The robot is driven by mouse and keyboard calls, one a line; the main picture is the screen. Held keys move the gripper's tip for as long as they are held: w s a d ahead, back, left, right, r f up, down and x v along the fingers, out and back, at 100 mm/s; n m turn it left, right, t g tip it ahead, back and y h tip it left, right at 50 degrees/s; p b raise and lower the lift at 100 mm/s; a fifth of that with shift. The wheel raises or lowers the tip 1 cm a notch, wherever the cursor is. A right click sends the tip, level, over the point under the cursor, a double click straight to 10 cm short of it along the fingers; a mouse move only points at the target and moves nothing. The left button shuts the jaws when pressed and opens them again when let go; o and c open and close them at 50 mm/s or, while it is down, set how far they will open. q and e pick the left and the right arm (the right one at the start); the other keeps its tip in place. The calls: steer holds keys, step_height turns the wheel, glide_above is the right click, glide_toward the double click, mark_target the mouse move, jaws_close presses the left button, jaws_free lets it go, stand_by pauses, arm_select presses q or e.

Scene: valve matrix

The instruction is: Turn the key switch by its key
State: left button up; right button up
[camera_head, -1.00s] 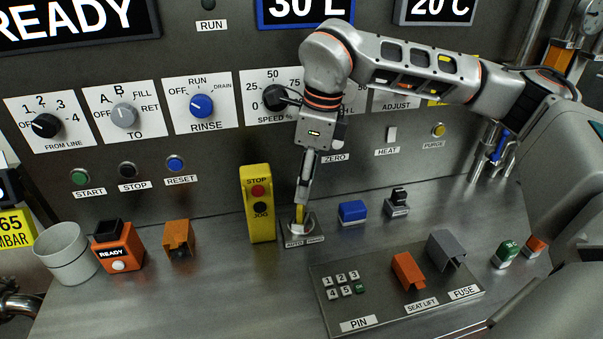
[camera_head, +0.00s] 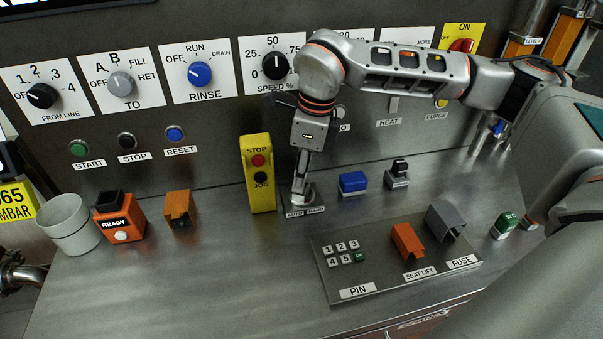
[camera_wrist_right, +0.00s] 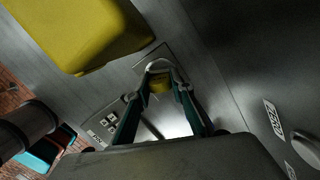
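The key switch (camera_head: 304,203) stands on the bench with AUTO and HAND labels in front of it, to the right of the yellow STOP/JOG box. My right gripper (camera_head: 298,198) reaches down to it and largely hides it. In the right wrist view the yellow key (camera_wrist_right: 160,84) sits between the converging fingers of my right gripper (camera_wrist_right: 162,88), and they look shut on it. A pale curved edge shows around the key's far end. The key's turn angle is hard to read. My left gripper is not in view.
The yellow STOP/JOG box (camera_head: 257,175) stands close to the left of my right gripper. A blue button (camera_head: 353,181) and a black switch (camera_head: 397,172) are on the right. The PIN panel (camera_head: 338,276) lies in front. The bench at front left is clear.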

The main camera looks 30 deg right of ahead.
steer(key=shift+m+h, duration=0.3)
steer(key=shift+m, duration=2)
steer(key=shift+c, duration=0.3)
